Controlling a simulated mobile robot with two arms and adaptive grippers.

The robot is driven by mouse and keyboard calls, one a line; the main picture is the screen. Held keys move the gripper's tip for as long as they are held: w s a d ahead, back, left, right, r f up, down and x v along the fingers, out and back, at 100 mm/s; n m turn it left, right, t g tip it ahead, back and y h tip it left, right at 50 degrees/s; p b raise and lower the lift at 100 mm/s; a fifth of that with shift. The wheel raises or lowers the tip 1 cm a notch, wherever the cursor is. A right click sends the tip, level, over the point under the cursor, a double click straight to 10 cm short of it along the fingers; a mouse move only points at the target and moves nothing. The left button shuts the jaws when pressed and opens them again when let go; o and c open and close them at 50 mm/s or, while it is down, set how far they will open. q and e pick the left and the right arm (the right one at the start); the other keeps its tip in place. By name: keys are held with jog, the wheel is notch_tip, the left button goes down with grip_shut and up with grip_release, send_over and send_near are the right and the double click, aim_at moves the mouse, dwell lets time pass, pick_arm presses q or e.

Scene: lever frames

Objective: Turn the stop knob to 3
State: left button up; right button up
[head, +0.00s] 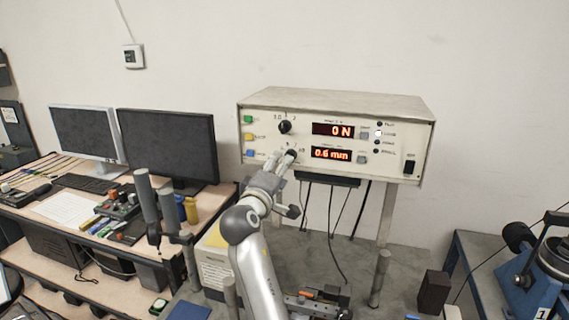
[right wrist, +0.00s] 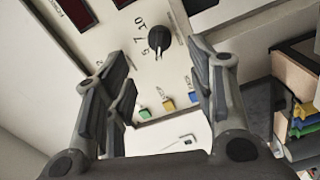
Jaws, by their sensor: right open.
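A cream instrument box (head: 335,102) stands at the centre of the head view. Its front has an upper black knob (head: 284,127) and a lower black knob (head: 291,154), partly covered by my right gripper (head: 283,161). The right wrist view shows a black knob (right wrist: 158,39) with marks 5, 7 and 10 around it. My right gripper (right wrist: 160,72) is open, with its fingers on either side of that knob in the picture. I cannot tell whether they touch it. The knob names and exact pointer setting are not readable. My left gripper is not in view.
Red displays (head: 333,130) sit right of the knobs. Green, yellow and blue buttons (right wrist: 168,104) line the panel's left edge. Metal legs (head: 384,220) and hanging cables are below the box. Upright grey posts (head: 146,200) stand left of my arm. A blue machine (head: 490,268) is at right.

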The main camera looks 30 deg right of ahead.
jog(key=v, duration=0.4)
